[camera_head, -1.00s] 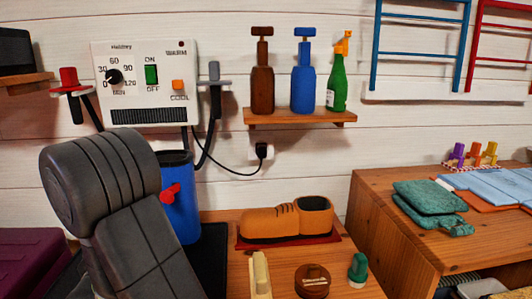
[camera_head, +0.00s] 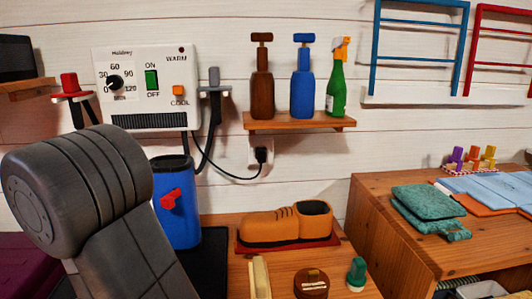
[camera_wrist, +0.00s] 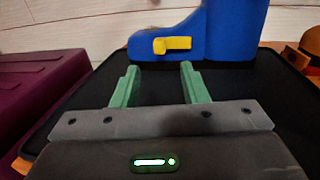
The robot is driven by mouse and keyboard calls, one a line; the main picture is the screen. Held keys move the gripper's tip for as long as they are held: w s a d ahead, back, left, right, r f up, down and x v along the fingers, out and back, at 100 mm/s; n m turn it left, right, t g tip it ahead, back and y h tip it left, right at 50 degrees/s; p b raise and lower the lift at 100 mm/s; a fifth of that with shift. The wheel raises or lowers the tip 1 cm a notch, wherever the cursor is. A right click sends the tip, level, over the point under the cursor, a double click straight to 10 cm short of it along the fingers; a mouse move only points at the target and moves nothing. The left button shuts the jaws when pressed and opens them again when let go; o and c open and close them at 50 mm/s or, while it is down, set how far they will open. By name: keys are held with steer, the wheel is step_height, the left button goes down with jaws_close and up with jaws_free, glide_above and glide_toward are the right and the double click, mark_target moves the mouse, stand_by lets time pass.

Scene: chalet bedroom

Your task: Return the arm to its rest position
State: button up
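My gripper (camera_wrist: 157,85) shows in the wrist view with two green fingers held apart and nothing between them. It is above a black mat (camera_wrist: 90,100), in front of a blue boot-shaped thing (camera_wrist: 225,30) with a yellow lever. In the head view my grey arm fills the lower left, and the gripper itself is out of sight there. The blue thing (camera_head: 178,215), with a red knob on this side, stands just right of my arm.
A brown shoe (camera_head: 283,223) sits on a red mat on the wooden table. A brush, a round tin and a green-capped bottle (camera_head: 357,272) lie in front. A white control box (camera_head: 147,88) hangs on the wall. A purple box (camera_wrist: 40,95) stands left.

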steer(key=v, duration=0.3)
steer(key=shift+s+d, duration=0.1)
steer(key=shift+s, duration=0.2)
steer(key=shift+w+d+r+m+h, duration=0.15)
steer(key=shift+w+d+m+h, duration=0.15)
steer(key=shift+d, duration=0.1)
steer(key=shift+w+d+r+m+h+p, duration=0.15)
steer(key=shift+d+m+h+p, duration=0.25)
steer(key=shift+h, duration=0.3)
steer(key=shift+d, duration=0.15)
steer(key=shift+w, duration=0.1)
